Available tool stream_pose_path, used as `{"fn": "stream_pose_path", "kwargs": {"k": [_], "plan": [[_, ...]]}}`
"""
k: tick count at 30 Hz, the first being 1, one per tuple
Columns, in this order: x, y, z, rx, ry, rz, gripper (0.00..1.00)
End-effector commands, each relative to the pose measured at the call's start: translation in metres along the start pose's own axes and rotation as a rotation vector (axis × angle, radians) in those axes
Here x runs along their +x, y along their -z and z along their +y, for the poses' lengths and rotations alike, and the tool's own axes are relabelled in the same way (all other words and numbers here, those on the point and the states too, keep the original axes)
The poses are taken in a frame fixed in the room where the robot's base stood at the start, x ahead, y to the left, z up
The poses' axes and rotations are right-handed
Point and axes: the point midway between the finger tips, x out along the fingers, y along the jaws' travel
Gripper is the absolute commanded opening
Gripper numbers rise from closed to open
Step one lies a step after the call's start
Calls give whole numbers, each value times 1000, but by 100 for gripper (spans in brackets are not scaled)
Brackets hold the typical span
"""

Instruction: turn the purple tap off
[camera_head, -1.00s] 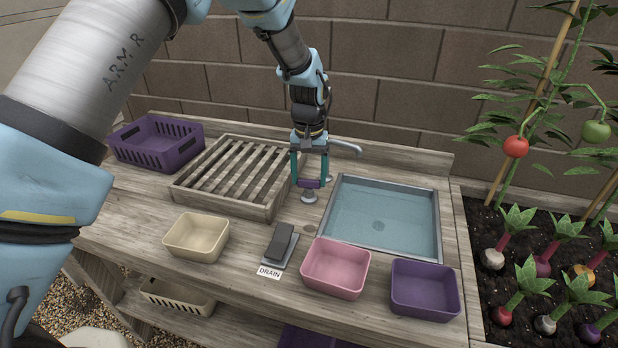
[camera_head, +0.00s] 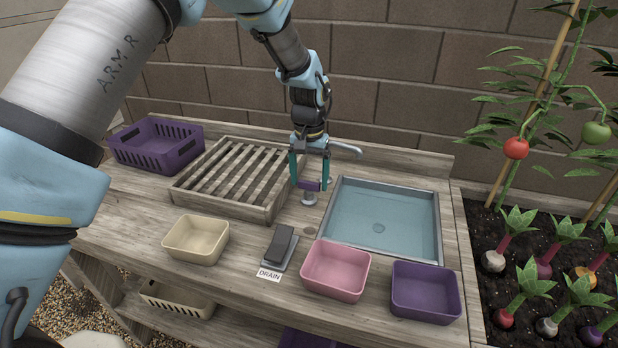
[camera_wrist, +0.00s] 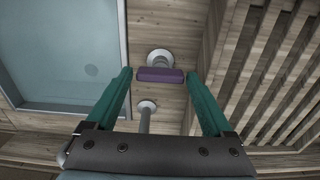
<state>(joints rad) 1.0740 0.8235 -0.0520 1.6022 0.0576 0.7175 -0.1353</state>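The purple tap handle (camera_head: 310,185) is a short bar on a round grey base (camera_head: 310,198), on the bench between the slatted rack and the basin. My gripper (camera_head: 309,181) points down over it with its green fingers apart, one at each end of the bar. In the wrist view the purple handle (camera_wrist: 161,75) lies crosswise between the fingertips of my gripper (camera_wrist: 160,79), with a small gap at each end. The grey spout (camera_head: 345,148) reaches right from behind my gripper towards the basin; its base is hidden in the head view.
The basin (camera_head: 436,215) holds bluish water. The slatted wooden rack (camera_head: 225,205) stands close on the left, with a purple crate (camera_head: 150,155) beyond. Cream (camera_head: 195,245), pink (camera_head: 335,275) and purple bins (camera_head: 425,295) and the drain pedal (camera_head: 280,245) line the front.

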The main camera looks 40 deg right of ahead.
Motion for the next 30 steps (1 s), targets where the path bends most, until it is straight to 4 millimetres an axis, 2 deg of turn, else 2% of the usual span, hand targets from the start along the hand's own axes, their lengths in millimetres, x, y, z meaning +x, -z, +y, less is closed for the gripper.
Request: {"fn": "stream_pose_path", "kwargs": {"k": [1, 3, 10, 14, 17, 24, 30], "plan": [[0, 0, 0, -1, 0, 0, 93], [0, 0, 0, -1, 0, 0, 100], [0, 0, 0, -2, 0, 0, 100], [-8, 1, 0, -2, 0, 2, 100], [-23, 1, 0, -2, 0, 4, 100], [-71, 1, -1, -2, 0, 6, 100], [-99, 1, -1, -2, 0, 3, 100]]}}
